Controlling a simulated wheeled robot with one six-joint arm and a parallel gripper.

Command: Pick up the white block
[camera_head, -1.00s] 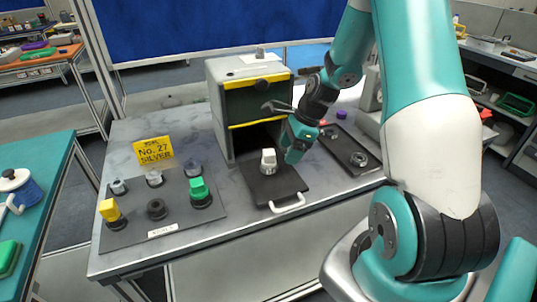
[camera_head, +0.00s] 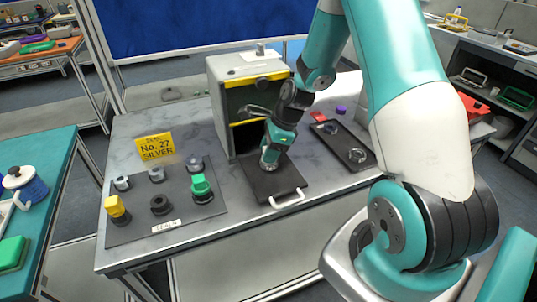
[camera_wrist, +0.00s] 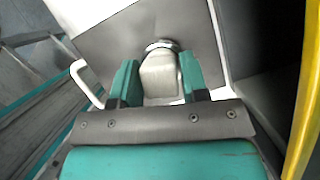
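The white block (camera_wrist: 160,75) stands on a round base on the dark pull-out tray (camera_wrist: 112,38) and shows between my fingers in the wrist view. My gripper (camera_wrist: 160,72) has one teal finger on each side of the block, with narrow gaps near the tips; contact lower down is unclear. In the head view my gripper (camera_head: 269,163) points down over the tray (camera_head: 275,186) and hides most of the block.
A grey cabinet (camera_head: 228,72) with yellow-edged openings stands right behind the tray. The tray's white handle (camera_head: 287,198) faces front. A board (camera_head: 140,227) with coloured knobs lies left, and another dark tray (camera_head: 343,150) lies right.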

